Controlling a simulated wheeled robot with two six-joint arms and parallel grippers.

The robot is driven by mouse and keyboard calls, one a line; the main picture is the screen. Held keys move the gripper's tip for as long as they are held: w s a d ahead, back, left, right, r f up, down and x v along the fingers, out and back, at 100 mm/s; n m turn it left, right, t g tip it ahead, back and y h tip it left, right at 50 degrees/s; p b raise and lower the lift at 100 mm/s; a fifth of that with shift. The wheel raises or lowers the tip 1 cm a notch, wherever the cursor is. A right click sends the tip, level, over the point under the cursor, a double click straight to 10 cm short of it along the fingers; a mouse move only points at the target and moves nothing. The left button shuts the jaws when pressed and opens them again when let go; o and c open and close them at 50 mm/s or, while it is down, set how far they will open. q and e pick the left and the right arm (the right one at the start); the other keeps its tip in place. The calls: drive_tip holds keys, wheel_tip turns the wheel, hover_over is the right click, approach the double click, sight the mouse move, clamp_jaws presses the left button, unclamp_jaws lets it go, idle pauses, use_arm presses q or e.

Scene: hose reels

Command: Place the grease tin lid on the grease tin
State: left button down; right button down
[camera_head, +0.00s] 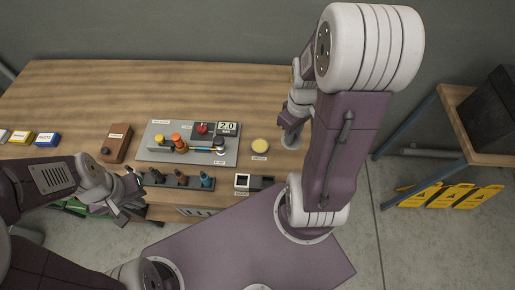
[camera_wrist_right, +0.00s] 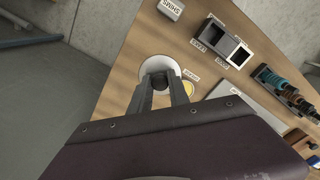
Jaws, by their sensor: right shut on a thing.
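The grease tin (camera_head: 260,146) is a small round tin with a yellow top on the wooden bench, with a label in front of it. It also shows in the right wrist view (camera_wrist_right: 188,89), partly hidden by a finger. The lid (camera_head: 291,142) is a pale round disc just right of the tin, apart from it. My right gripper (camera_head: 295,122) points down and is shut on the lid's middle part. In the right wrist view the lid (camera_wrist_right: 158,64) shows around the fingertips. I cannot tell whether it touches the bench. My left gripper (camera_head: 132,193) is empty, its fingers apart, near the bench's front edge.
Left of the tin is a grey panel (camera_head: 150,155) with coloured knobs and a gauge. In front are a dark rack (camera_head: 165,182) of coloured tools and small square bins (camera_head: 253,182). A brown box (camera_head: 116,143) stands left. The back of the bench is clear.

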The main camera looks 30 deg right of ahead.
drive_tip(key=shift+d, duration=0.15)
drive_tip(key=shift+w+a+f, duration=0.9)
drive_tip(key=shift+w+f, duration=0.2)
drive_tip(key=shift+f, duration=0.1)
drive_tip(key=p, duration=0.1)
hover_over(260, 145)
wheel_tip(260, 145, down, 4)
drive_tip(key=shift+s+a+f, duration=0.1)
drive_tip(key=shift+f, duration=0.3)
wheel_tip(260, 145, down, 4)
drive_tip(key=shift+r+p, duration=0.2)
drive_tip(key=shift+p, duration=0.1)
drive_tip(key=shift+f, duration=0.25)
drive_tip(key=c, duration=1.2)
unclamp_jaws()
drive_tip(key=shift+c, duration=0.2)
use_arm(q)
drive_tip(key=shift+s+d+r, duration=0.15)
drive_tip(key=shift+r, duration=0.25)
drive_tip(key=shift+s+d+r, duration=0.1)
drive_tip(key=shift+d+r, duration=0.05)
drive_tip(key=shift+r, duration=0.2)
